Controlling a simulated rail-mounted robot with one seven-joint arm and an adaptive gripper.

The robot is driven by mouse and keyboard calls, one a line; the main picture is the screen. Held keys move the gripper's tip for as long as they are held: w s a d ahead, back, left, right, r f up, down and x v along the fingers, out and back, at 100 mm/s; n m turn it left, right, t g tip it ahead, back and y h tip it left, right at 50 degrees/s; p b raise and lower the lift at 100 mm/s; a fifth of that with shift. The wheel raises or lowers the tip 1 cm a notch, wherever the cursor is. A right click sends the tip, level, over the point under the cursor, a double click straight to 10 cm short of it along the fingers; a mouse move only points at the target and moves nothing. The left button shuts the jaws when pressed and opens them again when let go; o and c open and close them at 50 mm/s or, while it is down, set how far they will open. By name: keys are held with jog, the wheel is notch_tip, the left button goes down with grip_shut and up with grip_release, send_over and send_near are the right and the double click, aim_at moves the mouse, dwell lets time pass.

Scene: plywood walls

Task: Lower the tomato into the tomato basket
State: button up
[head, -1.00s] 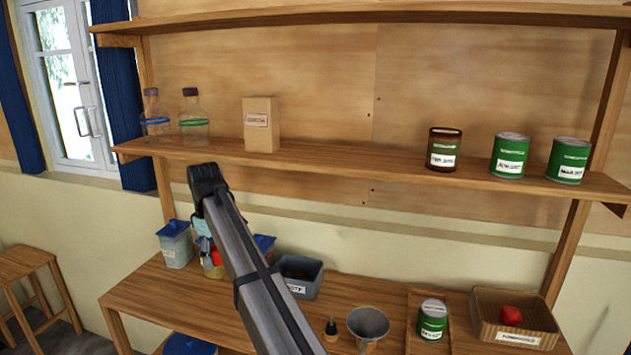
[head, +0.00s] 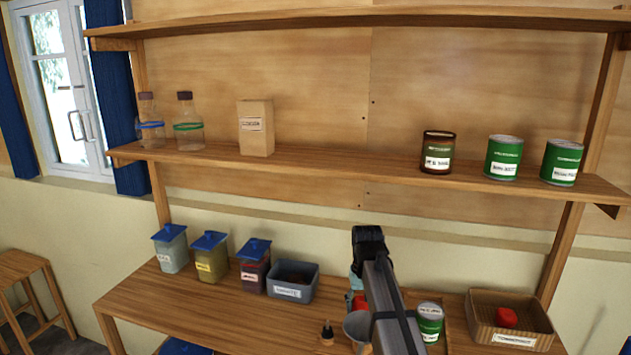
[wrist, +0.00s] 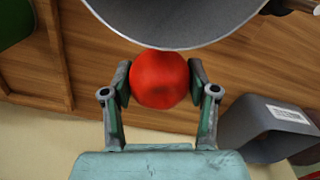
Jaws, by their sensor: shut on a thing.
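A red tomato (wrist: 160,80) is held between the two fingers of my gripper (wrist: 160,76) in the wrist view. In the head view a bit of the held tomato (head: 358,301) shows left of my arm, and my gripper (head: 355,284) is mostly hidden behind the arm. The basket (head: 482,328), a brown ribbed box with a white label, stands at the right end of the table. One red tomato (head: 506,317) lies inside it. My gripper is left of the basket, apart from it.
A grey metal funnel-like vessel (head: 356,328) is close to the held tomato; it also fills the top of the wrist view (wrist: 190,22). A green can (head: 430,322) stands between my arm and the basket. A grey bin (head: 293,281) and several blue-lidded containers are left.

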jog(key=shift+m, duration=0.3)
jog(key=d, duration=0.4)
jog(key=shift+f, duration=0.25)
jog(key=shift+d+r+p, duration=0.35)
jog(key=shift+d+p, duration=0.05)
jog(key=shift+d, duration=0.25)
jog(key=d+r+p, duration=0.3)
jog(key=d+p, duration=0.1)
jog(key=d, duration=1.5)
jog(key=d+r+p, duration=0.4)
jog(key=d, duration=1.5)
jog(key=shift+w+r+p, duration=0.15)
jog(key=shift+p, duration=0.25)
jog(key=shift+f+b, duration=1)
jog(key=shift+f, duration=1.7)
jog(key=shift+f, duration=0.75)
